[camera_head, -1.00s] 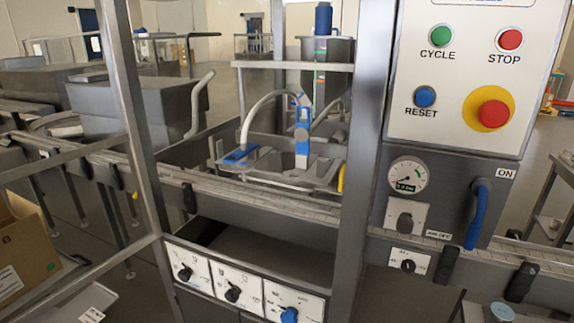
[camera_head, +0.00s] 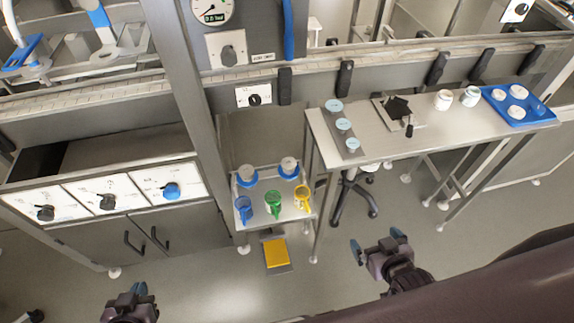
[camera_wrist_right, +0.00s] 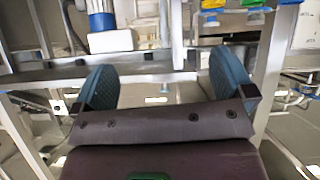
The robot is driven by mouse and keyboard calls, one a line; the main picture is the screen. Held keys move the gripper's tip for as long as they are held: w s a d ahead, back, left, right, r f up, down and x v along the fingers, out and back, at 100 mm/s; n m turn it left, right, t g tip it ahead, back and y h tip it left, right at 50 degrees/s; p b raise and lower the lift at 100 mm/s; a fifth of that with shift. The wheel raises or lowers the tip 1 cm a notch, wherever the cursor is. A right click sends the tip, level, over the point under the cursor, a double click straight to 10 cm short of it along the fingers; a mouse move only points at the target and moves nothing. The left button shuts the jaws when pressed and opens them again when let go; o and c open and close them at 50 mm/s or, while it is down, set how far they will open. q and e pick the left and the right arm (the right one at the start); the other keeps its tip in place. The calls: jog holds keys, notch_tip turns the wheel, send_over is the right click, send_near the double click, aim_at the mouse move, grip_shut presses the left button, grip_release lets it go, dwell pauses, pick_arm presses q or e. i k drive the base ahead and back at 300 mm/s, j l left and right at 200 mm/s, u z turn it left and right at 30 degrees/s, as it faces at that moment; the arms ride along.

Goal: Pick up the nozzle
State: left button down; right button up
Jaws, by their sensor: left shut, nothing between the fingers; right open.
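I cannot tell for sure which thing is the nozzle. A small shelf (camera_head: 262,214) holds a blue (camera_head: 244,207), a green (camera_head: 273,204) and a yellow (camera_head: 302,198) jug-like piece, with two whitish pieces on blue bases (camera_head: 247,176) (camera_head: 288,168) behind them. My right gripper (camera_head: 378,243) is open and empty over the floor, right of the shelf and apart from it. Its two blue fingers (camera_wrist_right: 165,80) stand wide apart in the right wrist view. My left gripper (camera_head: 138,291) is shut and empty at the bottom left, below the machine's knob panels.
A steel table (camera_head: 330,170) carries pale blue-topped discs (camera_head: 343,125), a dark piece on a plate (camera_head: 398,108), two white jars (camera_head: 443,100) and a blue tray (camera_head: 530,110). A yellow pedal (camera_head: 276,252) lies on the floor. The machine's upright post (camera_head: 205,110) stands at the left.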

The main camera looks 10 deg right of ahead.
aim_at(288, 164)
jog(key=i+j+z, duration=0.2)
jog(key=i+j, duration=0.2)
jog(key=j, duration=0.2)
jog(key=i+j, duration=0.2)
jog(key=j, duration=0.15)
jog(key=z, duration=0.05)
